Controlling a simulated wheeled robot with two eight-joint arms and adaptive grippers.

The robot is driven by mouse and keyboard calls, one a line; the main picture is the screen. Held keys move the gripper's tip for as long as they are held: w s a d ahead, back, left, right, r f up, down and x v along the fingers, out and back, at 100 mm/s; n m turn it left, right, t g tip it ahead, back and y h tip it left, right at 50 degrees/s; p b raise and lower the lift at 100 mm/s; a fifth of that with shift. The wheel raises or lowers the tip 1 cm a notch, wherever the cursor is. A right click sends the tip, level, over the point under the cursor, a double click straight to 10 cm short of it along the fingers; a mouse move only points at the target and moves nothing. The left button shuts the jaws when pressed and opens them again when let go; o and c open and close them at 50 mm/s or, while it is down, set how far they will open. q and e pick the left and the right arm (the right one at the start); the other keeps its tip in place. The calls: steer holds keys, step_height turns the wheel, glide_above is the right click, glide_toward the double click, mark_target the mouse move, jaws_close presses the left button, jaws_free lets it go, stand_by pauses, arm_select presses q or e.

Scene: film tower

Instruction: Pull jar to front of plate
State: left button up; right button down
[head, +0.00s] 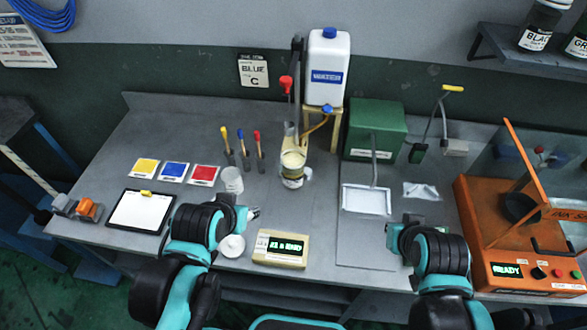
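A jar (292,170) with pale contents and a handle on its right side stands upright at the back middle of the bench, below the white jug's spout. What it stands on is mostly hidden by the jar itself, so I cannot make out the plate. My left gripper (253,213) is in front of the jar and to its left, apart from it, with nothing visible in its fingers. My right gripper (393,238) is far to the right and front of the jar, over the grey panel. Both grippers are small and partly hidden by their wrists.
A white cup (232,180) stands left of the jar, with several colour droppers behind. A digital scale (281,249) and a white lid (232,246) lie in front. A green box (375,130) and white tray (366,199) are right; an orange machine (510,230) fills the far right.

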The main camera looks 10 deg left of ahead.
steer(key=t+b, duration=0.1)
steer(key=t, duration=0.6)
glide_toward(297, 154)
steer(key=w+b, duration=0.1)
steer(key=w, duration=0.1)
steer(key=w+b, duration=0.1)
steer(key=w, duration=0.1)
steer(key=w+b, duration=0.1)
steer(key=w, duration=0.1)
steer(key=shift+w+d+r+b, duration=0.15)
steer(key=shift+w+r+b, duration=0.2)
steer(key=shift+w+r, duration=0.05)
steer(key=shift+f, duration=0.1)
steer(key=shift+s, duration=0.2)
steer(key=shift+f, duration=0.1)
